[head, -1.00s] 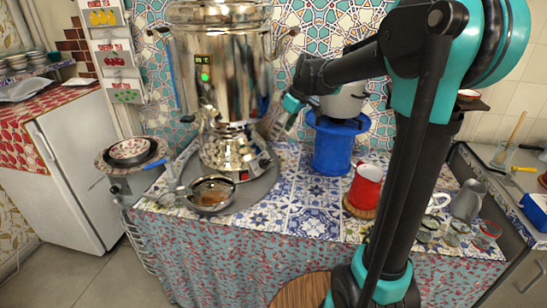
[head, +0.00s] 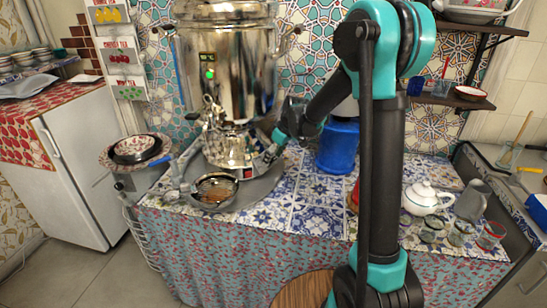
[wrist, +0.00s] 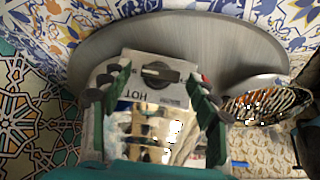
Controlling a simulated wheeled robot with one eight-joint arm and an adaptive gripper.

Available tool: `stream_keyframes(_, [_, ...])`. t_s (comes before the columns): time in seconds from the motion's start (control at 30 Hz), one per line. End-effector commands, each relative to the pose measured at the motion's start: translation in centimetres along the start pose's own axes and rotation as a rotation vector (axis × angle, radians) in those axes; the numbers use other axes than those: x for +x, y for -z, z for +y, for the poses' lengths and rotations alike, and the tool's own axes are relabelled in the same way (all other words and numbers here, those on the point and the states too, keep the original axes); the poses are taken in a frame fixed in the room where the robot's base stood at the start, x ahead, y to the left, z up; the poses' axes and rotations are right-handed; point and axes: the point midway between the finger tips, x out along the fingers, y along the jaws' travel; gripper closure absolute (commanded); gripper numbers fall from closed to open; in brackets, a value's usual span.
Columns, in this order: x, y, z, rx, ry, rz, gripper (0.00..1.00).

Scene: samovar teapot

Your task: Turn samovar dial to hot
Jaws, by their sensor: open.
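The shiny metal samovar (head: 228,72) stands on a round grey tray (head: 262,185) with its green light lit. In the wrist view its dial (wrist: 160,72) is a dark round knob with a raised bar lying roughly crosswise on a pale panel (wrist: 150,62). The word HOT beside it appears turned. My gripper (wrist: 156,80) is open, its green-padded fingers on either side of the dial; I cannot tell whether they touch it. In the head view my gripper (head: 268,153) is low at the right of the samovar's base, and the dial cannot be made out.
A strainer bowl (head: 214,188) sits in front of the samovar and also shows in the wrist view (wrist: 262,103). A blue stand (head: 338,147) is behind my arm. A white teapot (head: 424,198) and several glasses stand on the right.

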Motion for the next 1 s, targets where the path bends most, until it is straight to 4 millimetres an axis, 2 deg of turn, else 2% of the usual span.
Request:
stream_keyframes(0.27, [0.11,-0.01,-0.01,0.0,0.0,0.0,0.4])
stream_keyframes(0.67, [0.08,0.0,-0.01,0.0,0.0,0.0,0.89])
stream_keyframes(1.0, [0.07,0.01,-0.12,-0.043,-0.025,0.001,0.9])
